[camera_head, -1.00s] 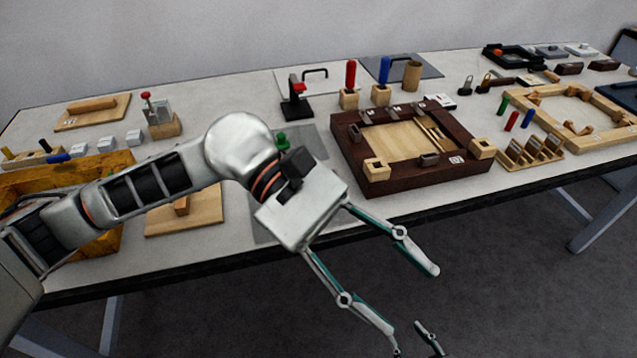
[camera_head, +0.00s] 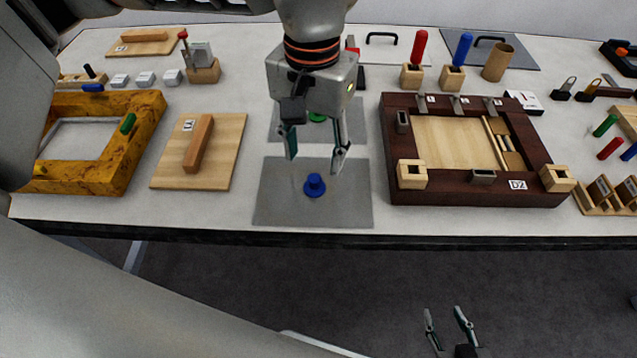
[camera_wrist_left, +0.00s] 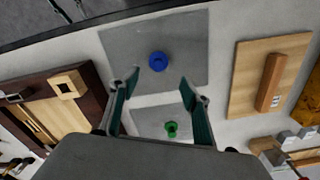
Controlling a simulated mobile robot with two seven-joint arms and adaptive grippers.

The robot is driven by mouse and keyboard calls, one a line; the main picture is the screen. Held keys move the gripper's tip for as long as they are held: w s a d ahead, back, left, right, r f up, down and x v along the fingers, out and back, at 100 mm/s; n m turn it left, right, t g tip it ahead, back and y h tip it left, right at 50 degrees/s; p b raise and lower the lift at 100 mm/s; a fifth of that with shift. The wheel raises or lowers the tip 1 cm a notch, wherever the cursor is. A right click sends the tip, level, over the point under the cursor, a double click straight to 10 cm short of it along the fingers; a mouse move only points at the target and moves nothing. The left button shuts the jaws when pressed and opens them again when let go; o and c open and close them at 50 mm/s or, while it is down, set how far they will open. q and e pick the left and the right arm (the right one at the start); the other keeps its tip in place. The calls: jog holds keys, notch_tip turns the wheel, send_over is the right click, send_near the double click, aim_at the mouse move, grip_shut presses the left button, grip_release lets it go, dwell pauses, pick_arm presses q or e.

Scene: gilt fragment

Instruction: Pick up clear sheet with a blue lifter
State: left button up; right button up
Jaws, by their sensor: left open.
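The clear sheet (camera_head: 272,207) lies flat on the table near its front edge and looks grey. Its blue lifter (camera_head: 314,186) stands upright at its middle. In the left wrist view the sheet (camera_wrist_left: 193,52) and blue lifter (camera_wrist_left: 157,62) show just beyond the fingertips. My left gripper (camera_head: 316,157) is open and empty, pointing down above the sheet, its fingers slightly behind the lifter in the head view. The fingers (camera_wrist_left: 159,82) are apart in the wrist view, with nothing between the tips. My right gripper (camera_head: 446,312) is open and empty, low in front of the table.
Another sheet with a green lifter (camera_wrist_left: 171,129) lies just behind. A wooden board with a handle (camera_head: 223,158) and a yellow frame (camera_head: 146,125) lie left. A dark wooden frame (camera_head: 455,192) lies close on the right. The table's front edge is near the sheet.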

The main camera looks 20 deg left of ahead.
aim_at(315, 178)
pick_arm(q)
jog(key=f, duration=0.2)
jog(key=s+f, duration=0.1)
jog(key=f, duration=0.2)
jog(key=shift+d+f, duration=0.1)
jog(key=shift+d, duration=0.05)
jog(key=shift+f, duration=0.3)
jog(key=c, duration=1.3)
